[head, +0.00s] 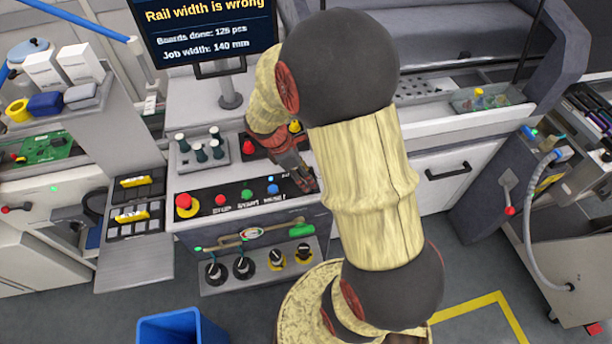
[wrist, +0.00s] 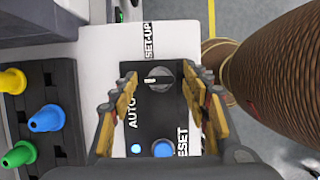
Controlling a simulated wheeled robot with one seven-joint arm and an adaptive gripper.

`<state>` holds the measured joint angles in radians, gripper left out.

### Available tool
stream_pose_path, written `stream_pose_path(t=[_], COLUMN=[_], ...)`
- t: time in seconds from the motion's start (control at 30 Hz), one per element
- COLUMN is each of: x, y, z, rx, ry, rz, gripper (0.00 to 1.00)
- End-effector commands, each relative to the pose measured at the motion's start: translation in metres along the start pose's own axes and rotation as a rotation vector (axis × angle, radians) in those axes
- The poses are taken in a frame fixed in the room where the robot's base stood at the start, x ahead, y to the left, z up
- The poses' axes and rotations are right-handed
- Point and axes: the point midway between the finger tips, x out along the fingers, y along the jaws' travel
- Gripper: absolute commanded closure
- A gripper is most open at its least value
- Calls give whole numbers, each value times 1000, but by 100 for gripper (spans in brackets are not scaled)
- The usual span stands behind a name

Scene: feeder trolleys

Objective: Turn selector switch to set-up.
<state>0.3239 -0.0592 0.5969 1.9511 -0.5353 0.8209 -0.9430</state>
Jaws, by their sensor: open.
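The selector switch (wrist: 158,73) is a grey round knob with a pale bar across it, on a black panel. The label AUTO (wrist: 132,110) is at its lower left and SET-UP (wrist: 149,40) is above it. The bar lies roughly sideways in the wrist view; which label it points to I cannot tell for sure. My gripper (wrist: 162,76) is open, with one finger on each side of the knob; contact is not clear. In the head view my gripper (head: 303,182) is over the right end of the control panel (head: 232,205) and hides the switch.
A blue button (wrist: 162,149) marked RESET and a lit blue lamp (wrist: 136,148) sit close below the switch. A red emergency stop (head: 184,202) is at the panel's left end. A rack of coloured pegs (wrist: 46,120) stands beside the panel. The monitor (head: 205,30) reads "Rail width is wrong".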

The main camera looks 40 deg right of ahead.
Motion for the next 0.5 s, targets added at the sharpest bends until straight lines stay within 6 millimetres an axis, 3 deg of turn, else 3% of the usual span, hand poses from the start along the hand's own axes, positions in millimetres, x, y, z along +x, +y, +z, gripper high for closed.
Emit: stream_pose_path(t=[0.23,0.5], x=[1,1], y=[0,0], z=[0,0], rx=[0,0], ry=[0,0], rz=[0,0], gripper=[53,68])
